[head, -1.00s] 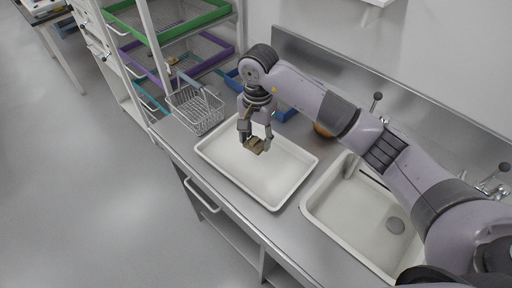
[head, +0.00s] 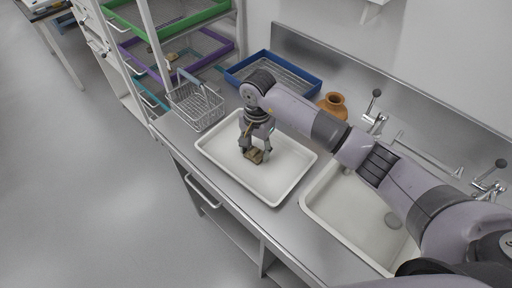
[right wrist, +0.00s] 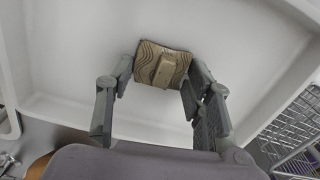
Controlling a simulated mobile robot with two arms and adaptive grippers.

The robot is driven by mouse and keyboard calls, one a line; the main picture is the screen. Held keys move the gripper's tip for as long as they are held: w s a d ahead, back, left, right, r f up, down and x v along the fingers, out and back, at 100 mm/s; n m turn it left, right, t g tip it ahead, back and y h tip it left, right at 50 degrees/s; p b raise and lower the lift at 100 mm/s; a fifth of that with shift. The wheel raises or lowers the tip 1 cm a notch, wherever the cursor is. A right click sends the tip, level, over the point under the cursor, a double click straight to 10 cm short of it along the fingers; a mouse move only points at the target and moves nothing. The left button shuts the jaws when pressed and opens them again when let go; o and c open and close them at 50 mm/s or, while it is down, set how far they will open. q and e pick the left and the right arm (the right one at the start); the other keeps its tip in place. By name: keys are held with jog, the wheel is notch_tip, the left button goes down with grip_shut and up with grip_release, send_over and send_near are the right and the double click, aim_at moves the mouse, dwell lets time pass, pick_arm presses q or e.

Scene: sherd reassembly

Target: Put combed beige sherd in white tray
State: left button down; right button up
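The combed beige sherd (head: 254,156) is low over the left-middle of the white tray (head: 279,200). In the right wrist view the sherd (right wrist: 147,60) shows dark wavy combed lines and a plain tan raised block on its face. My right gripper (head: 256,153) points down over the tray. Its fingertips (right wrist: 160,76) lie against opposite edges of the sherd, and it looks shut on it. Whether the sherd touches the tray floor is not clear. My left gripper is not in view.
A wire basket (head: 198,108) stands left of the tray. A blue-rimmed crate (head: 308,88) and an orange-brown pot (head: 333,105) stand behind. A sink (head: 350,213) with taps is to the right. The tray's right part is clear.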

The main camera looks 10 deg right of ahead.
aim_at(257, 150)
jog(key=o, duration=0.4)
jog(key=shift+c, duration=0.2)
jog(key=shift+r, duration=0.15)
notch_tip(257, 150, up, 12)
jog(key=b, duration=0.3)
jog(key=shift+d, duration=0.15)
